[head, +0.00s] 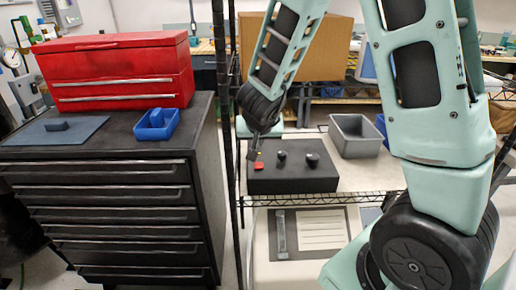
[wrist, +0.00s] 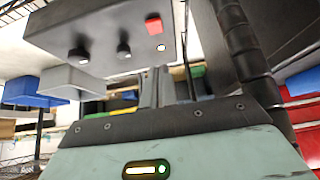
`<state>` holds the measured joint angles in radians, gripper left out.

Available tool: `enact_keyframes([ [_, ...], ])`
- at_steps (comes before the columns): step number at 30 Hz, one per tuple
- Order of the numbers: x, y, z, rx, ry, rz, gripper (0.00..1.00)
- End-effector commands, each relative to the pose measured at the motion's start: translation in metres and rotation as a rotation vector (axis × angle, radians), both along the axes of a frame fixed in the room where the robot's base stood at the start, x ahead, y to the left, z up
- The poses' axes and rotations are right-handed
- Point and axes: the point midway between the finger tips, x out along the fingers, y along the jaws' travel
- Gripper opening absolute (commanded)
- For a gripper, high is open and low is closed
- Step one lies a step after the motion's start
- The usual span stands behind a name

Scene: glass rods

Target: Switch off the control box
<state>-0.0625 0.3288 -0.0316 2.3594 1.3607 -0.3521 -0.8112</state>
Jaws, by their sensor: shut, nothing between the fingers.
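The control box (head: 292,182) is a dark box on the wire shelf in the head view, with a red switch (head: 258,167) at its left end and two black knobs (head: 312,159) on top. In the wrist view the box (wrist: 100,22) fills the upper part, with the red switch (wrist: 153,25) and a small pale round spot, perhaps a lamp (wrist: 161,47), beside it. My gripper (head: 252,155) is shut and empty, close to the red switch end of the box. The fingers (wrist: 155,85) point toward the box in the wrist view; contact cannot be told.
A grey bin (head: 355,136) stands right of the box on the shelf. A black rack post (head: 222,95) rises left of my gripper. A black drawer cabinet (head: 110,200) bears a red toolbox (head: 115,72) and a blue tray (head: 156,125). A cardboard box (head: 325,50) is behind.

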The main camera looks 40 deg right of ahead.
Motion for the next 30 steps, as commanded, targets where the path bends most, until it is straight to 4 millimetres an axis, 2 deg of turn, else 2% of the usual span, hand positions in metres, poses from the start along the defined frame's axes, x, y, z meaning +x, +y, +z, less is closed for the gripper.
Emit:
enact_keyframes([
  [1, 0.005, -0.004, -0.015, 0.000, 0.001, -0.002, 0.00],
  [11, 0.038, -0.026, -0.071, 0.001, 0.002, -0.001, 0.00],
  [15, 0.034, -0.024, -0.088, 0.001, 0.001, 0.000, 0.00],
  [21, 0.032, -0.022, -0.101, 0.001, 0.000, -0.001, 0.00],
  [30, 0.032, -0.021, -0.102, 0.001, 0.001, 0.001, 0.00],
])
